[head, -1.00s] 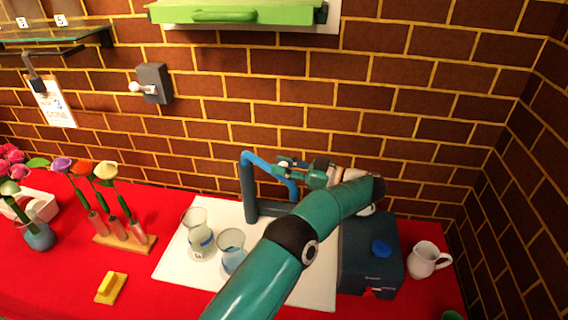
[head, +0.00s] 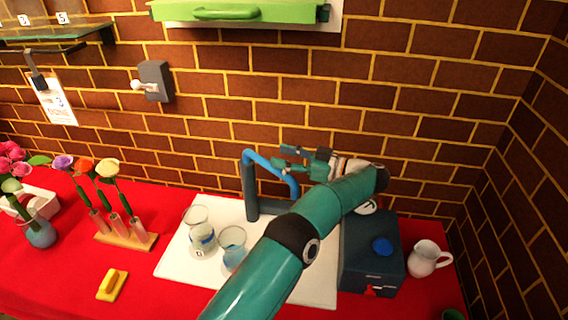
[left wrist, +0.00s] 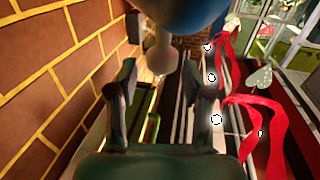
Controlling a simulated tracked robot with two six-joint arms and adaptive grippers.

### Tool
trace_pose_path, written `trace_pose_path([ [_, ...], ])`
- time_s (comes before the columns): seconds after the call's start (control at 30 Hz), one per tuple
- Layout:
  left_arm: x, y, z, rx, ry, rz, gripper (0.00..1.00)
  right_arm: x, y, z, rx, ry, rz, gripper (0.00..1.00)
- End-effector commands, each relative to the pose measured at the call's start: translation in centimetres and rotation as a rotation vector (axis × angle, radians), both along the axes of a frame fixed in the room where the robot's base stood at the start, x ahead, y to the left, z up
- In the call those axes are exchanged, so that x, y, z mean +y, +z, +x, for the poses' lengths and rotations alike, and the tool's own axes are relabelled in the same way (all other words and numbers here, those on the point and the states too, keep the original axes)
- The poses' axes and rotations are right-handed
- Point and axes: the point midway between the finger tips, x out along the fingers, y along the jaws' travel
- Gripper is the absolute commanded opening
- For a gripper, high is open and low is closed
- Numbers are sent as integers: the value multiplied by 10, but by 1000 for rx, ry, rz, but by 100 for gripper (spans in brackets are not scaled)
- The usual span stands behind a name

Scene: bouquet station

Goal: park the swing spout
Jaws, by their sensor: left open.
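The swing spout (head: 269,164) is a blue bent tube on a dark upright post (head: 250,190) at the back of the white board. Its arm runs to the right and bends down at its far end. My left gripper (head: 281,157) is open, with its fingers pointing left, beside and partly over the spout in the head view. I cannot tell whether they touch. In the left wrist view the open fingers (left wrist: 165,85) have nothing clearly between them. A blurred blue shape (left wrist: 180,14) fills the top there; I cannot tell what it is. My right gripper is not in view.
Two glass beakers, one (head: 199,235) beside the other (head: 232,247), stand on the white board (head: 180,265). A dark box with a blue knob (head: 383,246) and a white jug (head: 428,258) stand right. A flower rack (head: 130,238) stands left. The brick wall is close behind.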

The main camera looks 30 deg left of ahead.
Motion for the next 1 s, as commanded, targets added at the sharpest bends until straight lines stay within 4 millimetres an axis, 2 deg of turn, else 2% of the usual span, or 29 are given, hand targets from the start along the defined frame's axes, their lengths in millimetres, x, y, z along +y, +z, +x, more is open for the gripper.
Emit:
trace_pose_path([
  [0.2,0,42,0,-5,1,-1,49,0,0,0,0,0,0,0],
  [0.4,-1,68,0,-3,0,0,49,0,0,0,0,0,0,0],
  [0.53,-1,75,0,-1,0,1,49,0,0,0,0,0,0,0],
  [0.77,-1,75,0,0,0,1,49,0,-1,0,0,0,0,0],
  [1.0,0,74,3,0,-13,12,11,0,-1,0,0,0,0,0],
])
